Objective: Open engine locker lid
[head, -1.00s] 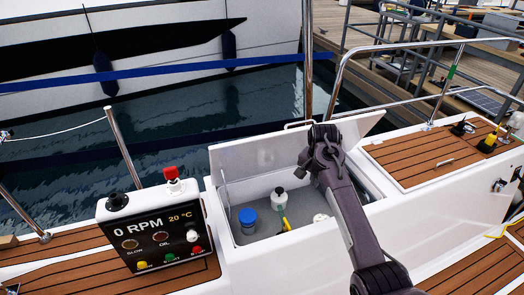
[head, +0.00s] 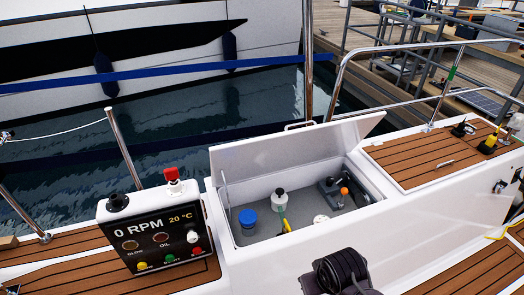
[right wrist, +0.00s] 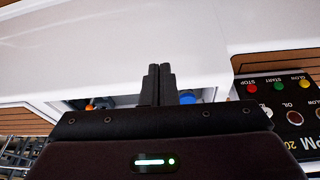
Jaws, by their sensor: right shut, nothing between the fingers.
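The engine locker lid (head: 285,150) stands raised and leans back, with its handle (head: 299,125) at the top edge. The open locker (head: 262,232) holds a blue-capped container (head: 248,220), a white bottle with a dark cap (head: 280,200), a yellow-handled item (head: 287,226) and a dark device with an orange knob (head: 344,191). My right gripper (right wrist: 160,72) is shut and empty in the right wrist view, in front of the white locker wall. In the head view only a dark part of my arm shows at the bottom; the fingers are hidden. My left gripper is not in view.
A control panel (head: 158,235) with a red knob stands left of the locker. A closed teak-topped hatch (head: 425,155) lies to the right. A steel rail (head: 345,60) curves behind the lid. Water and another boat's hull lie beyond.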

